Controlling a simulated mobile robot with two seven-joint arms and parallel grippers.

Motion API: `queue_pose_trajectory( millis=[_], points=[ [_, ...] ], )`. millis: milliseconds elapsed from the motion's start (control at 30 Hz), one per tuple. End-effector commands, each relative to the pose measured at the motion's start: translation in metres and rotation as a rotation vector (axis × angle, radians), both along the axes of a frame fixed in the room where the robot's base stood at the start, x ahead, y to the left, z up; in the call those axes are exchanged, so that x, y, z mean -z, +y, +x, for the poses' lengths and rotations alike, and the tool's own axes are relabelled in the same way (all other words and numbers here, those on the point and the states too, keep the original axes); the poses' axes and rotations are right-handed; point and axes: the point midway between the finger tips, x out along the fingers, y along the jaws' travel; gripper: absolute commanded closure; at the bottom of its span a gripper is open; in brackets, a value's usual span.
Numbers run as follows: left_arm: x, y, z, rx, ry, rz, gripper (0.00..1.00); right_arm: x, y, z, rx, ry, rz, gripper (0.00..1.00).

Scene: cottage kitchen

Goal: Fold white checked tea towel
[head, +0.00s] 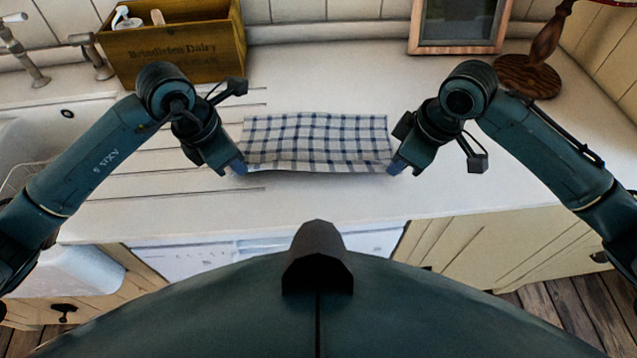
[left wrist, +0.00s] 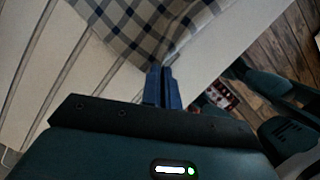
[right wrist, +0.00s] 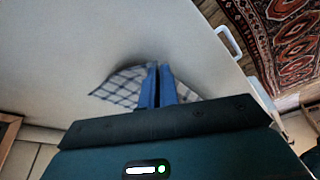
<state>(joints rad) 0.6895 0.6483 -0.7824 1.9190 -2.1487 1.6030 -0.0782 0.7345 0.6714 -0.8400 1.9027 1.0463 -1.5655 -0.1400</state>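The white tea towel with blue checks (head: 315,140) lies as a wide rectangle on the pale worktop. Its near edge looks slightly raised, with a soft shadow in front of it. My left gripper (head: 239,168) is at the near left corner, its fingers together on the cloth; the towel spreads beyond the tips in the left wrist view (left wrist: 150,28). My right gripper (head: 396,168) is at the near right corner. In the right wrist view its fingers are closed and towel cloth (right wrist: 122,90) shows on both sides of them. The pinched cloth itself is hidden.
A wooden Brindleton Dairy crate (head: 185,48) with a bottle stands at the back left, near the sink (head: 35,125) and taps. A framed picture (head: 458,22) and a wooden lamp base (head: 530,75) are at the back right. The worktop around the towel is clear.

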Motion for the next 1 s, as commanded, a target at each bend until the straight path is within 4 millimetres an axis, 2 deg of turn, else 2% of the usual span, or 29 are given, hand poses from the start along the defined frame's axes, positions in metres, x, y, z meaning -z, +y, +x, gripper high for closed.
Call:
queue_pose_trajectory(
  millis=[333, 467, 667, 1000],
  points=[
    [-0.002, 0.002, 0.001, -0.003, 0.000, 0.005, 1.00, -0.002, -0.002, 0.001, 0.003, -0.001, -0.005, 1.00],
    [-0.012, 0.001, 0.003, 0.000, -0.008, 0.014, 1.00, -0.012, -0.001, 0.003, 0.004, -0.008, -0.014, 1.00],
    [-0.049, -0.004, 0.014, 0.005, -0.036, 0.055, 1.00, -0.049, 0.004, 0.014, 0.009, -0.038, -0.051, 1.00],
    [-0.131, -0.013, 0.036, 0.020, -0.083, 0.146, 1.00, -0.132, 0.012, 0.036, 0.024, -0.090, -0.141, 1.00]
  ],
)
